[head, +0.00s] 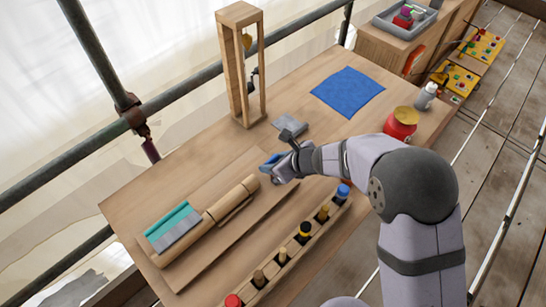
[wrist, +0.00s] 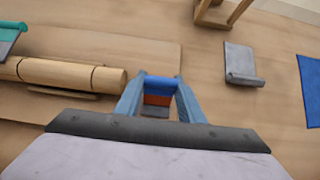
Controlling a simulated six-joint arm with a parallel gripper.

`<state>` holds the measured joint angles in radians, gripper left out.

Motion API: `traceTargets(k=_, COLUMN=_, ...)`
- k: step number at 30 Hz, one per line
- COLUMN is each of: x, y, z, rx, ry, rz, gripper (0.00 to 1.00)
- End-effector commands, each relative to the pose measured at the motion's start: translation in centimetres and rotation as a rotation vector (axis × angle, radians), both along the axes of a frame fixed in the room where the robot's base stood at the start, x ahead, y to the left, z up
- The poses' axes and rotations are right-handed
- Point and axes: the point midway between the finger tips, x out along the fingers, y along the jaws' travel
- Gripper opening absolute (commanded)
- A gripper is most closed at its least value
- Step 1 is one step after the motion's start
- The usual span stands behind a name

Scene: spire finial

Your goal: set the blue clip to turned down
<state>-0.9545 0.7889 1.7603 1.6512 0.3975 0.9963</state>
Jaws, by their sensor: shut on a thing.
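My gripper (wrist: 160,90) shows at the bottom middle of the wrist view, its two blue-grey fingers on either side of a small blue piece, which I take as the blue clip (wrist: 160,83). An orange-brown band and a grey part show just below the blue. In the head view my gripper (head: 268,167) is low over the table, right of the end of a wooden roll (head: 232,198); the clip cannot be told from the fingers there. Whether the clip is turned up or down is not clear.
A teal-and-grey piece (head: 173,228) lies by the roll on a wooden board. A rack of several colored-topped items (head: 293,250) lies in front. A blue cloth (head: 347,92) and red jar (head: 400,124) are right.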

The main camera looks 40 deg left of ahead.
Motion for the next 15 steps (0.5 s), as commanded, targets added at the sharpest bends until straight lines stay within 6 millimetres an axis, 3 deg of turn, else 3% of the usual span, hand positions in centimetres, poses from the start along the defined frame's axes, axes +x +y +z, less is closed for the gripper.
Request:
traceTargets(k=1, x=-0.11, y=0.07, z=0.67, rx=-0.013, ry=0.003, rz=0.001, gripper=0.13)
traceTargets(k=15, x=-0.01, y=0.62, z=0.51, rx=-0.111, ry=0.003, rz=0.001, gripper=0.13)
